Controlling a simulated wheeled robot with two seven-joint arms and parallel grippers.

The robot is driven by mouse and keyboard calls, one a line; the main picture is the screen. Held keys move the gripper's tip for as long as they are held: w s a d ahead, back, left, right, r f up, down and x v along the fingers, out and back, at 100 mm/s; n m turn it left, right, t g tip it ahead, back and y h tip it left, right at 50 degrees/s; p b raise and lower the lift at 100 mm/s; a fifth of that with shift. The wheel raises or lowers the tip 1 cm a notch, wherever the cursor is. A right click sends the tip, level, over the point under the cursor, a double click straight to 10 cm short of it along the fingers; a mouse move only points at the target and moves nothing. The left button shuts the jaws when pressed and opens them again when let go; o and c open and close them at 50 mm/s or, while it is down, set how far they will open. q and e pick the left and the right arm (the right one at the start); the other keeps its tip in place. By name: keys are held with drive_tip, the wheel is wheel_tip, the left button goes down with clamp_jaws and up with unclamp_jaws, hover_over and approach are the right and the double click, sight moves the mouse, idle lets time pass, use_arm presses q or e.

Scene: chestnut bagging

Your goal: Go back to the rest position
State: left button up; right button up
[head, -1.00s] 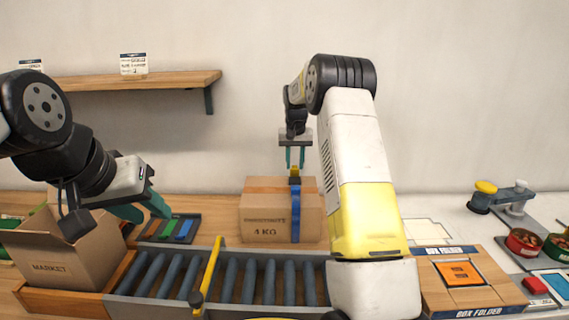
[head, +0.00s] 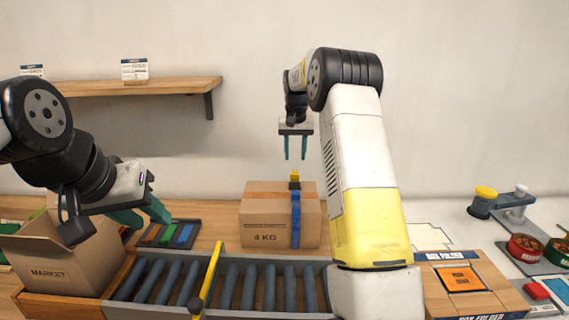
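My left gripper (head: 143,213) is at the left, its teal fingers spread, beside and above the open cardboard box marked MARKET (head: 65,255). I see nothing between its fingers. My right gripper (head: 296,148) hangs with its two teal fingers pointing down and apart, empty. It is above the closed 4 KG box (head: 262,222) and clear of it. A blue strap (head: 296,219) runs down that box's front, with a small yellow piece (head: 294,177) on top.
A roller conveyor (head: 255,283) with a yellow bar (head: 207,278) lies in front. A tray of coloured strips (head: 168,234) is behind it. The box folder (head: 468,282) and red bowls (head: 525,246) are at the right. A wooden shelf (head: 150,86) is on the wall.

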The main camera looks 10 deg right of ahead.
drive_tip(key=shift+s+r, duration=0.15)
drive_tip(key=shift+r, duration=0.65)
drive_tip(key=s+a+r+n+t+y, duration=0.1)
drive_tip(key=s+r, duration=0.5)
drive_tip(key=s, duration=0.3)
drive_tip(key=s+a+r+t, duration=0.1)
drive_tip(key=s+a+r, duration=0.1)
drive_tip(key=s+r, duration=0.55)
drive_tip(key=s+a+f+n+t, duration=0.1)
drive_tip(key=s+a+f, duration=0.1)
drive_tip(key=s, duration=1)
drive_tip(key=s+a+f+t+y, duration=0.1)
drive_tip(key=s+f, duration=0.3)
drive_tip(key=s, duration=0.8)
drive_tip(key=shift+s+a+f+n+y, duration=0.2)
drive_tip(key=shift+s+a+n+y, duration=0.1)
drive_tip(key=shift+s+a+n, duration=0.15)
